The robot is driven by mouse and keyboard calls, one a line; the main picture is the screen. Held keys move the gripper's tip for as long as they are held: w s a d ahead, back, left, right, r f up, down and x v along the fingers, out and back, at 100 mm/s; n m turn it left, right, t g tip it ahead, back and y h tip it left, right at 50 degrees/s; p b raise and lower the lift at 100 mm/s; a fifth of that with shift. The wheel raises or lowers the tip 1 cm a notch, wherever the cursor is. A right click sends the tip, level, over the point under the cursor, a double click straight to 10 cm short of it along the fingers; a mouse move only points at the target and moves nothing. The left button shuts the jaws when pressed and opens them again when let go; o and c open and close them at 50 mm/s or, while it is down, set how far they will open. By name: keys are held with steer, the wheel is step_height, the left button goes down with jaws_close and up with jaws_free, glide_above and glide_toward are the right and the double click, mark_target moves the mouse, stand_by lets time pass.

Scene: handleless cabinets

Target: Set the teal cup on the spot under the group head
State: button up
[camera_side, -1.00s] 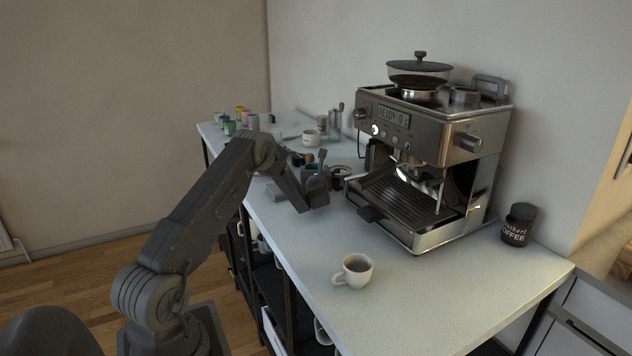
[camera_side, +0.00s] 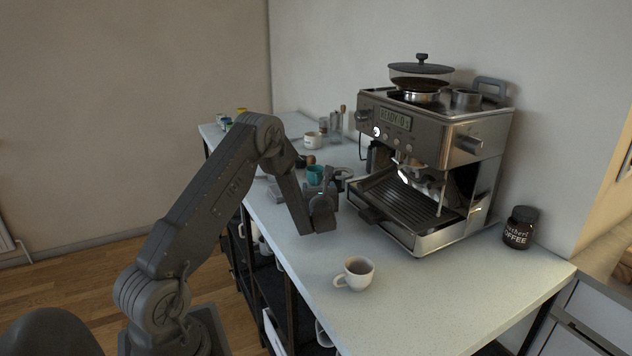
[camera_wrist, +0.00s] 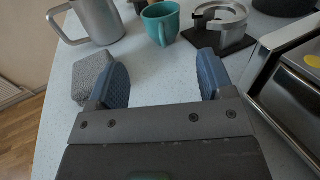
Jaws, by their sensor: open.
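The teal cup (camera_side: 315,174) stands upright on the counter beyond my gripper in the side view, partly hidden by it. In the wrist view the cup (camera_wrist: 160,24) is at the top middle, its handle towards me. My gripper (camera_wrist: 160,70) is open and empty, its two blue-grey fingers apart and short of the cup. In the side view my gripper (camera_side: 325,190) is low over the counter, left of the coffee machine (camera_side: 440,140). The group head (camera_side: 412,172) is above the slatted drip tray (camera_side: 400,207), which looks empty.
A metal jug (camera_wrist: 95,18) and a grey block (camera_wrist: 92,76) are left of the cup in the wrist view. A metal tool on a dark mat (camera_wrist: 222,40) is close on its right. A white cup (camera_side: 355,272) stands near the front edge; a coffee jar (camera_side: 519,228) is at right.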

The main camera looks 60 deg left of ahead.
steer(key=shift+r, duration=0.1)
steer(key=w+a+r, duration=0.2)
steer(key=a+r, duration=0.2)
steer(key=r, duration=0.3)
glide_toward(316, 173)
steer(key=x, duration=0.3)
steer(key=shift+a+f, duration=0.1)
steer(key=shift+f, duration=0.3)
steer(key=shift+w+a+r, duration=0.2)
steer(key=shift+w+a, duration=0.1)
steer(key=shift+a, duration=0.4)
steer(key=shift+x, duration=3)
